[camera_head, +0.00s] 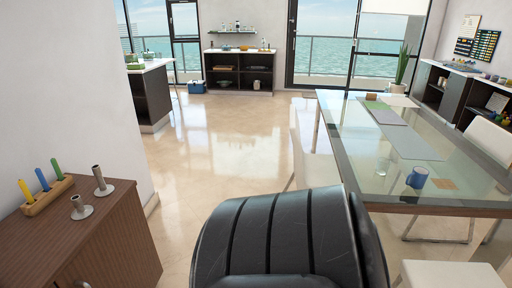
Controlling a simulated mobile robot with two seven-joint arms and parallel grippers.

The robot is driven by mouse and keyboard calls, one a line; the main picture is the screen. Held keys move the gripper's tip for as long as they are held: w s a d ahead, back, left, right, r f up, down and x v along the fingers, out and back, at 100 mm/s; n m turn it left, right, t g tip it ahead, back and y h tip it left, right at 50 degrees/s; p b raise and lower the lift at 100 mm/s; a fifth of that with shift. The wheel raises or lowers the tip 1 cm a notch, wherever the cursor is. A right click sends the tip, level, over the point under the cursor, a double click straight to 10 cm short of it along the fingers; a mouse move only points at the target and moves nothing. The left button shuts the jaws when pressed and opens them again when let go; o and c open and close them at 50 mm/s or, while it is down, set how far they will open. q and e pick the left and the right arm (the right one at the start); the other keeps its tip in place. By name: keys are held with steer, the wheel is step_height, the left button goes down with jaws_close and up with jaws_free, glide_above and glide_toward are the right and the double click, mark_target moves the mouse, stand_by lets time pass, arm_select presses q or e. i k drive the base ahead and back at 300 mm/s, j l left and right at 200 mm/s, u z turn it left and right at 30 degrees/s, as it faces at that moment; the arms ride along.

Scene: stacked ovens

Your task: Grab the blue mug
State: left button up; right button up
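The blue mug (417,178) stands upright on the glass-topped dining table (345,158), near the table's front edge at the right of the view. A small tan square (444,184) lies just right of it. Neither of my grippers is in view, and nothing is touching the mug.
A black ribbed shape (285,235) fills the bottom centre; I cannot tell what it is. White chairs (316,168) stand around the table. A brown cabinet (105,245) with grey holders is at the lower left. Open floor (215,145) lies between the cabinet and table.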

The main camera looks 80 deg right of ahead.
mark_target(418, 176)
steer(key=z, duration=1.5)
steer(key=j, duration=0.1)
